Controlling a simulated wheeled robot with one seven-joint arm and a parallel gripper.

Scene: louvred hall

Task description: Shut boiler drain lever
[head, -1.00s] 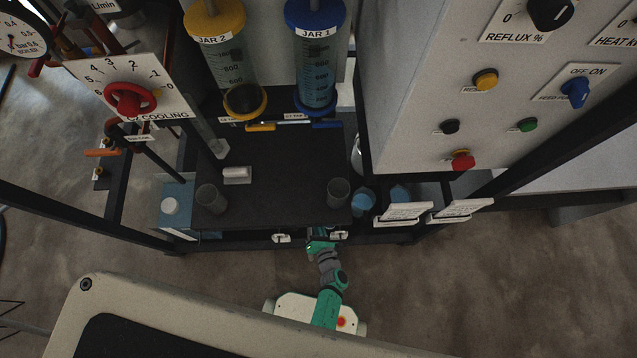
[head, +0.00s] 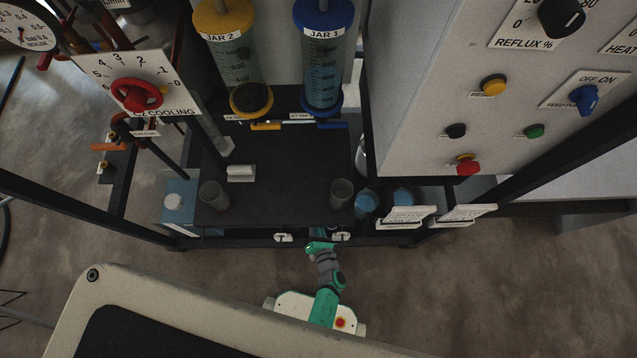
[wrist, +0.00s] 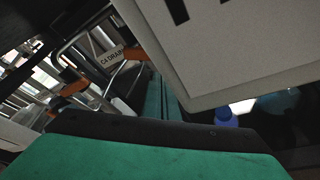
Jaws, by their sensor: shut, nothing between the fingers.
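In the wrist view an orange lever handle (wrist: 133,54) sits beside a small white label (wrist: 108,56) that seems to end in "DRAIN". A second orange handle (wrist: 75,89) is on the pipework to its lower left. I cannot tell for sure which one is the boiler drain lever. My gripper (wrist: 163,96) is shut and empty, its green fingers side by side, below the first handle in the picture and apparently apart from it. In the head view my arm reaches under the bench front and the gripper is hidden. An orange lever (head: 108,147) shows at far left.
A pale box-like panel (wrist: 235,45) hangs close to the right of my fingers in the wrist view. A blue-capped bottle (wrist: 225,117) stands below it. The dark bench (head: 275,185) holds beakers above my arm. Open floor (head: 480,290) lies at right.

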